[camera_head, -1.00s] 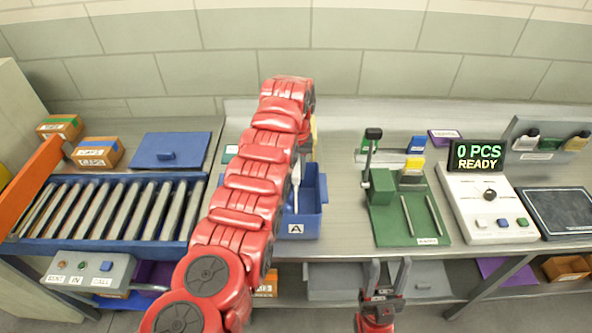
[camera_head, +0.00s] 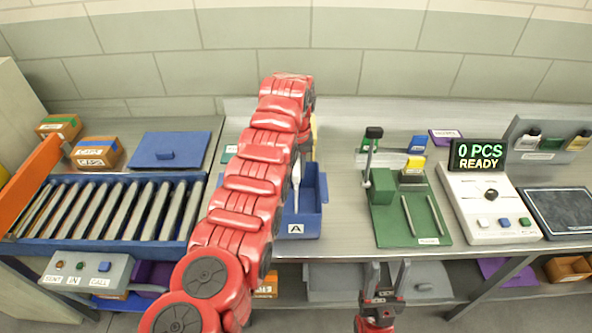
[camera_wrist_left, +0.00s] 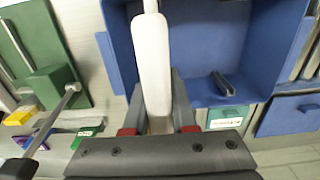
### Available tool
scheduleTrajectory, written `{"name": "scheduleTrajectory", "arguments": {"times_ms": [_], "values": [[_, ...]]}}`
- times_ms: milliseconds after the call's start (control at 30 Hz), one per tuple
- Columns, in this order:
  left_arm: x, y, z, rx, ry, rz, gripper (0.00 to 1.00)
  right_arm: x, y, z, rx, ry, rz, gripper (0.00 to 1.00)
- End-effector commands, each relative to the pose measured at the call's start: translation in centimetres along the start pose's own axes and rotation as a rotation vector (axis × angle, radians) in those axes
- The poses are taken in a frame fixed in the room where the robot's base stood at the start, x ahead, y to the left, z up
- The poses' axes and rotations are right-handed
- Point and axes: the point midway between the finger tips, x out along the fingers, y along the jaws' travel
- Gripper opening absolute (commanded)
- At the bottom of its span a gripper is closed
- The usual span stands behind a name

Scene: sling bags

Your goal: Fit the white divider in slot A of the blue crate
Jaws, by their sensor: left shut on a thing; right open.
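The blue crate (camera_head: 310,222) stands on the bench with an "A" label on its front wall; my left arm covers its left part in the head view. The white divider (camera_head: 296,182) shows as a narrow upright strip beside the arm, over the crate. My left gripper is hidden in the head view. In the left wrist view my left gripper (camera_wrist_left: 157,112) is shut on the divider (camera_wrist_left: 152,62), which overlaps the crate's (camera_wrist_left: 203,45) wall and inside. I cannot tell whether it sits in a slot. My right gripper (camera_head: 387,278) is open and empty before the bench's front edge.
A green press fixture (camera_head: 408,212) stands right of the crate, and a counter box (camera_head: 489,208) reading "0 PCS READY" is farther right. A roller conveyor (camera_head: 110,212) and a blue lid (camera_head: 170,150) lie to the left. Bench between crate and press is clear.

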Motion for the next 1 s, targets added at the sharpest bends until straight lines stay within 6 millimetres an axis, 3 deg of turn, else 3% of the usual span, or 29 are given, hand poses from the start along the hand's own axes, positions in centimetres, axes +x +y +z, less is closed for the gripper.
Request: {"name": "scheduleTrajectory", "arguments": {"times_ms": [1000], "values": [[0.1,0.0,-0.1,0.0,0.002,0.001,0.0,-1.3,-0.1,0.2,0.0,0.0,0.0,0.5]]}}
